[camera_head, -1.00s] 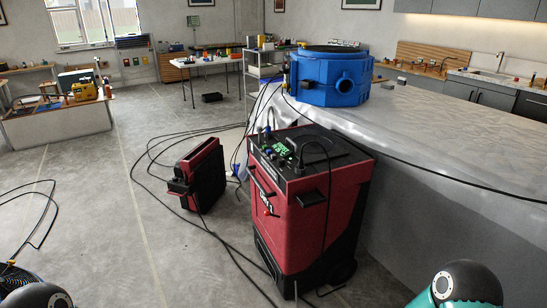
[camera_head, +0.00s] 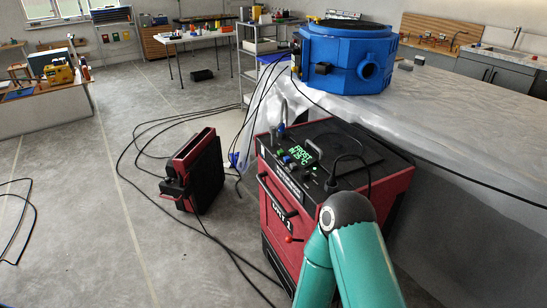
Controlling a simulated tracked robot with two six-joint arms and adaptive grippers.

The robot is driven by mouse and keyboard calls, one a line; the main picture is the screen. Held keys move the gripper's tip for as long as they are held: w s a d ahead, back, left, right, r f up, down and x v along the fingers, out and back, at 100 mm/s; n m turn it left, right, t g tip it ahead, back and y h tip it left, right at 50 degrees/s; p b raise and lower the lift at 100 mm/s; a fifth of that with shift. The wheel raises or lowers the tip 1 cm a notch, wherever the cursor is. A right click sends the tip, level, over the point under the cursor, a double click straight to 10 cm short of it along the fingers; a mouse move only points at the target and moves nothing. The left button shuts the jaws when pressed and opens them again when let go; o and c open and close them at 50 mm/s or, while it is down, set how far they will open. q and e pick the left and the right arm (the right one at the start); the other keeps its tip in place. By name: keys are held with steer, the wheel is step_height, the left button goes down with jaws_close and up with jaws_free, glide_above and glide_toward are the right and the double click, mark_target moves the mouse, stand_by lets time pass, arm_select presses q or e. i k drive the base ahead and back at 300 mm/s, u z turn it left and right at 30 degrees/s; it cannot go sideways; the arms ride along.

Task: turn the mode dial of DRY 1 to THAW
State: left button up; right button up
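The DRY 1 unit (camera_head: 284,222) is a red and black cabinet standing on the floor in the centre, with "DRY 1" lettered on its front. Its top panel carries a lit green display (camera_head: 303,154) that appears to start with "FROST". Small knobs (camera_head: 287,160) sit beside the display; their markings are too small to read, so I cannot tell which is the mode dial or where it points. My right arm rises in front of the unit's right side and hides part of its front. Neither of my grippers is in view.
A smaller red and black unit (camera_head: 207,172) stands on the floor to the left. Black cables (camera_head: 140,150) run over the floor. A plastic-covered surface (camera_head: 440,115) with a blue round tank (camera_head: 345,60) lies behind and to the right. Floor at left is mostly open.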

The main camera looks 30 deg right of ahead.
mark_target(305, 174)
steer(key=z, duration=0.3)
steer(key=i, duration=1)
steer(key=z, duration=0.7)
steer(key=k, duration=0.75)
steer(key=z, duration=0.2)
steer(key=i, duration=0.8)
steer(key=u, duration=0.1)
